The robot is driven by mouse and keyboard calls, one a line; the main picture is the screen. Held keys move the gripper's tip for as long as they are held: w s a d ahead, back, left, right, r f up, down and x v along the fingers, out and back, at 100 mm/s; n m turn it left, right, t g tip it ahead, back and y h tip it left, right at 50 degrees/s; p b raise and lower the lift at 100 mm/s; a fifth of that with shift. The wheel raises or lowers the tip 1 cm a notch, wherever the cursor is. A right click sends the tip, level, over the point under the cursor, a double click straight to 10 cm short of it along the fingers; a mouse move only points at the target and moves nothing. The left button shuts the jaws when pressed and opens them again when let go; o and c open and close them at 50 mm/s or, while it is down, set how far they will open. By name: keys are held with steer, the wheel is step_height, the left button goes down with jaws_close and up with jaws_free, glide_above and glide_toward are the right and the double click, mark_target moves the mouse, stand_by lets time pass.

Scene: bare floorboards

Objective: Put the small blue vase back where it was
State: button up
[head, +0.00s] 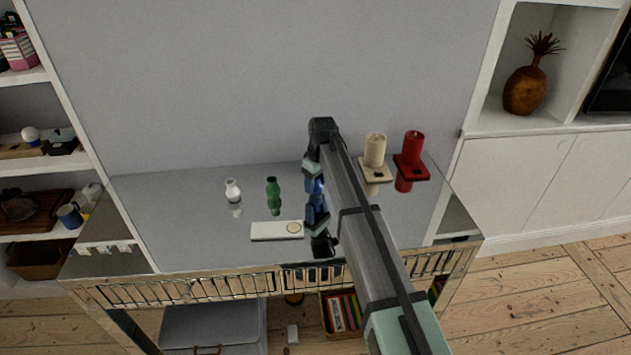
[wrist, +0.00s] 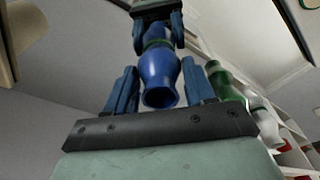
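The small blue vase (head: 315,187) is at the middle of a mirror-topped table (head: 165,210), mostly hidden by my gripper (head: 315,192) in the head view. In the wrist view the blue vase (wrist: 158,72) stands upright between the two fingers of my gripper (wrist: 160,75), its mouth toward the palm. The mirror doubles the vase and gripper at the top of the wrist view.
A green vase (head: 272,187) and a white vase (head: 232,189) stand to the left. A white slab with a round disc (head: 270,231) lies in front. A cream candle (head: 375,150) and a red candle (head: 413,146) stand on holders to the right. The table's left side is clear.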

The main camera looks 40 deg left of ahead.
mark_target(319, 178)
steer(key=o, duration=0.4)
steer(key=shift+r, duration=0.1)
steer(key=r, duration=0.4)
steer(key=d+r, duration=0.1)
steer(key=r, duration=0.7)
steer(key=shift+d, duration=0.25)
